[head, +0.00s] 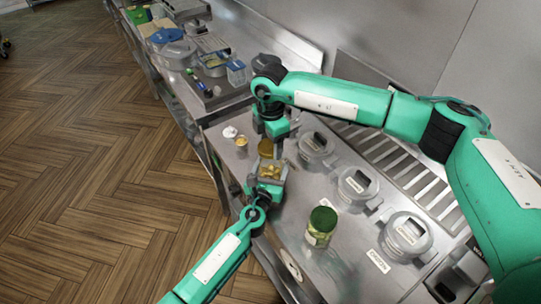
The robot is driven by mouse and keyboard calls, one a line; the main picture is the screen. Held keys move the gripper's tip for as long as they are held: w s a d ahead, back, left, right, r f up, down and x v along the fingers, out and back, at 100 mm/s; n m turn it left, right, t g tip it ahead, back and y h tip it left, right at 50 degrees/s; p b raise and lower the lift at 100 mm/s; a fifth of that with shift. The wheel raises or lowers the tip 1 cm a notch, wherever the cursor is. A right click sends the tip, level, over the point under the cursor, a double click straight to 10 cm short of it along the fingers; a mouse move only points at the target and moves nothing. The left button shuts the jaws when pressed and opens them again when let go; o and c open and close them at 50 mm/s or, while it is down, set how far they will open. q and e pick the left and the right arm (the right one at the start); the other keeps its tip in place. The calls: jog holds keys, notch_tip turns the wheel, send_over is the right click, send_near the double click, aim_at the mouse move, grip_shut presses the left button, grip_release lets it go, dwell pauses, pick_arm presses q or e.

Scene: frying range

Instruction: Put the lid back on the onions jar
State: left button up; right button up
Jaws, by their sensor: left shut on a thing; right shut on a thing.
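A glass jar with golden-brown contents (271,169) is held by my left gripper (268,180), which is shut on it from the near side. A gold-coloured lid (265,149) is in my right gripper (272,142), which reaches down from above and is shut on it. The lid is close to the jar's far upper side in the picture. I cannot tell whether lid and jar touch. The fingers partly hide both things. No label on the held jar is readable.
A second jar with a green lid (322,218) stands on the steel counter (290,222). Several round grey lidded containers stand to the right, one of them here (407,234). A small cup (241,142) and a white item (230,132) are at the left edge.

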aim_at(271, 146)
jog(key=shift+f, duration=1.6)
jog(key=shift+f, duration=0.9)
jog(key=shift+f, duration=0.5)
pick_arm(q)
jog(key=c, duration=0.5)
pick_arm(e)
jog(key=shift+f, duration=0.1)
jog(key=m, duration=0.9)
jog(key=shift+m, duration=0.4)
jog(key=o, duration=0.9)
jog(key=shift+s, duration=0.1)
